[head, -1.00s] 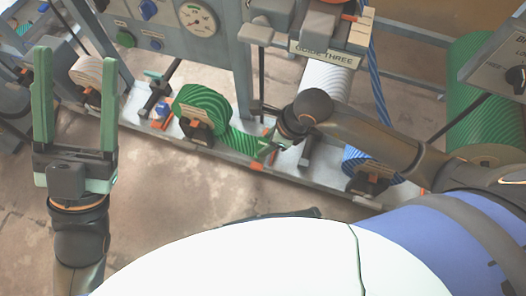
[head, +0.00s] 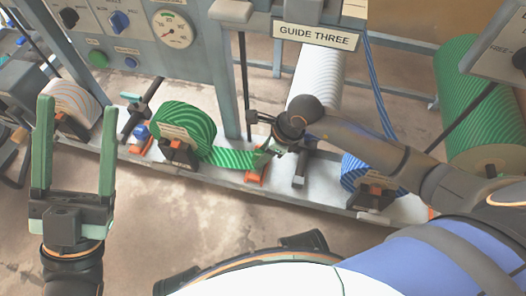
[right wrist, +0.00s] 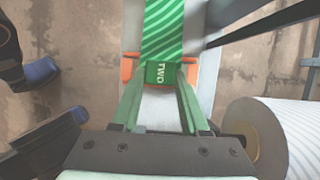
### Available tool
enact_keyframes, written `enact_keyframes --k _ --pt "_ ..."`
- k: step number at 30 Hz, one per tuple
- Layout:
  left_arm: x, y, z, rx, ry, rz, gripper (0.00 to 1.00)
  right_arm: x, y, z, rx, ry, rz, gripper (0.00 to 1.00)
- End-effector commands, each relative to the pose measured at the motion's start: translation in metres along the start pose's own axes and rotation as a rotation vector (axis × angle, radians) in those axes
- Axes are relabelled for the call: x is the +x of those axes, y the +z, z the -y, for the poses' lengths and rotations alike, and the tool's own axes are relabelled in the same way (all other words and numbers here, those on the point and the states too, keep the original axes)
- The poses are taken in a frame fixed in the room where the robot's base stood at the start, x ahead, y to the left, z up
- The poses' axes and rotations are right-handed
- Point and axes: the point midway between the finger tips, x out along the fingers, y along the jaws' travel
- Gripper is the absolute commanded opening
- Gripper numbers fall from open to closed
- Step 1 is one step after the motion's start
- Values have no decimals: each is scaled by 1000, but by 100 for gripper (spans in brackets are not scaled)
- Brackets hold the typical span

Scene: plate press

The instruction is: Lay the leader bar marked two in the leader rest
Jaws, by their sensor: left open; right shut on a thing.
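My right gripper (right wrist: 158,82) is shut on the leader bar marked TWO (right wrist: 160,73), at the end of a green striped web (right wrist: 163,30). In the right wrist view the bar lies between the orange uprights of the leader rest (right wrist: 128,69); I cannot tell whether it touches the bottom. In the head view the right gripper (head: 270,152) is just above the orange rest (head: 255,176), and the green web (head: 228,156) runs to it from its roll (head: 184,122). My left gripper (head: 78,105) is open and empty, at the left.
A white roll (right wrist: 285,135) stands right of the right gripper. A blue striped roll (head: 360,172) and a large green roll (head: 480,100) lie further right. The sign GUIDE THREE (head: 317,36) and a gauge panel (head: 150,30) stand behind. The floor in front is clear.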

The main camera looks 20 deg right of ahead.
Motion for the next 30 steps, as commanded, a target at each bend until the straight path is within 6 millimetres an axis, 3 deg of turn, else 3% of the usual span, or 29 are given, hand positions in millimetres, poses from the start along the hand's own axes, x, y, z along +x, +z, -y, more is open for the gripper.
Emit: enact_keyframes --k 14,15,24,30 --pt "-4 5 -3 3 -4 3 67 8 -3 0 0 -1 1 0" --pt "-4 5 -3 3 -4 3 67 8 -3 0 0 -1 1 46" --pt "-5 6 -3 6 0 5 67 8 -3 0 0 -1 0 79" --pt "-5 6 -3 7 1 6 67 9 -4 0 0 0 -1 79"
